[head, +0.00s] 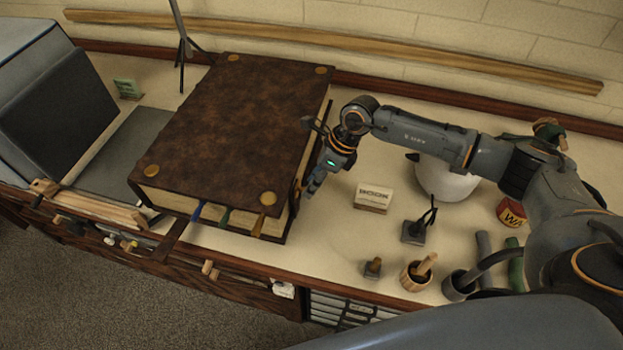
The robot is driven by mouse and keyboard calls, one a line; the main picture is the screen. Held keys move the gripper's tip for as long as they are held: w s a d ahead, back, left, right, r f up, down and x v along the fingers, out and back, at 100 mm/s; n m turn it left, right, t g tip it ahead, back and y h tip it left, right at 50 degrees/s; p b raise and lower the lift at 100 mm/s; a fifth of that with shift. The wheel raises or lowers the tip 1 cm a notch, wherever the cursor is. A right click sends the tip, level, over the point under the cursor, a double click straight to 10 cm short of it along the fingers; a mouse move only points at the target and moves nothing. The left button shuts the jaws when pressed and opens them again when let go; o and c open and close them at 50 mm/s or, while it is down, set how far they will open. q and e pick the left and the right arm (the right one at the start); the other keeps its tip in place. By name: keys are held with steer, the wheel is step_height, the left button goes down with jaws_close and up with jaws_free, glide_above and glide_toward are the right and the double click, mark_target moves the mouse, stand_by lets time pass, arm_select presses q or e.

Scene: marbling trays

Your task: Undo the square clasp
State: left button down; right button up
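A large closed book (235,120) with a mottled brown leather cover and brass corner bosses lies on the bench. My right gripper (311,187) is at the book's right side edge, by the page block, with its fingers pointing down and left. I cannot tell whether it touches the book or whether its fingers are open or shut. The square clasp cannot be made out; the right edge of the book is partly hidden by the gripper. My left gripper is not in view.
Right of the book are a small white labelled box (373,197), a dark stand (414,233), a wooden cup (414,278), a white bowl (447,182) and a red tin (511,212).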

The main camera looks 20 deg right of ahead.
steer(key=shift+a+f, duration=0.25)
steer(key=shift+f, duration=0.3)
jaws_close()
steer(key=s+d+f+t+y+b, duration=0.3)
steer(key=s+d+f+y+b, duration=0.1)
steer(key=b, duration=1.8)
steer(key=shift+s+d+f+n+t+y, duration=0.15)
steer(key=shift+d+f+n+t+y, duration=0.2)
steer(key=shift+d+f+y, duration=0.55)
steer(key=shift+d+r, duration=0.25)
steer(key=shift+d, duration=0.1)
